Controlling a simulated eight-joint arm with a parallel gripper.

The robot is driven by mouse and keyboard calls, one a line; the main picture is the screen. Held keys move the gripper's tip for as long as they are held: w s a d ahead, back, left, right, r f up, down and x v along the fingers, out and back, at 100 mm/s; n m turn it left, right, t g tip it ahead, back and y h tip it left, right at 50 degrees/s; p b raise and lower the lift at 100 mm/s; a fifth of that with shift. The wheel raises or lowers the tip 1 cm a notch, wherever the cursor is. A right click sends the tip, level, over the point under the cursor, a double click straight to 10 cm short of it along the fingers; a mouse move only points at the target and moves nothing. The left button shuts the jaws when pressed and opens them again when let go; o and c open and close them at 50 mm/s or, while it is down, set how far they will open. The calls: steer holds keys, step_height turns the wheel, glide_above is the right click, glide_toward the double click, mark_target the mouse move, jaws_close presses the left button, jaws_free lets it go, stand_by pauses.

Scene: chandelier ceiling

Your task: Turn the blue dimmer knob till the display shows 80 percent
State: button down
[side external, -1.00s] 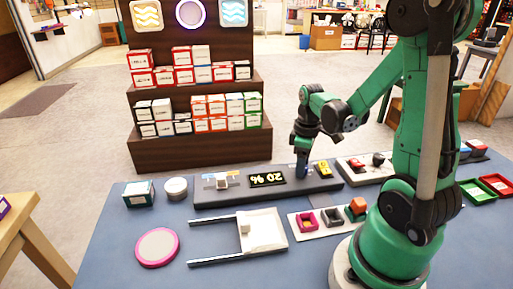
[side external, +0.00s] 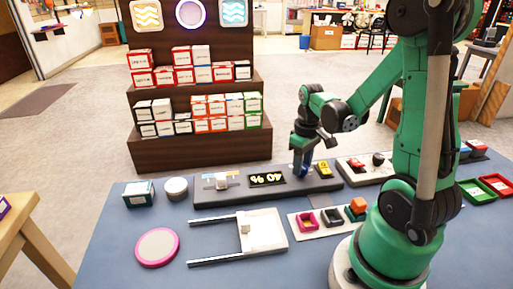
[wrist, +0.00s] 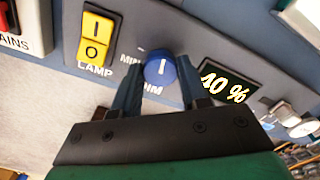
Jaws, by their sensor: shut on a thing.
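The blue dimmer knob (wrist: 160,69) sits on the grey panel (side external: 215,196), between the labels MIN and DIM in the wrist view. My gripper (wrist: 157,80) points down at the knob and is shut on it, one finger on each side. In the side external view my gripper (side external: 302,168) hides most of the knob. The display (wrist: 226,83) beside the knob reads 40 %. It also shows in the side external view (side external: 267,179), where it appears upside down.
A yellow lamp switch (wrist: 96,37) stands close to the knob on the panel. A white tray (side external: 277,238), a pink-rimmed disc (side external: 157,247) and a block set (side external: 333,216) lie in front of the panel. A red-topped switch (wrist: 35,28) is at the wrist view's edge.

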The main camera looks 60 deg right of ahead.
steer(key=m, duration=1.3)
stand_by(0.5)
steer(key=shift+c, duration=2.2)
jaws_free()
steer(key=shift+r, duration=2.8)
steer(key=shift+a, duration=0.1)
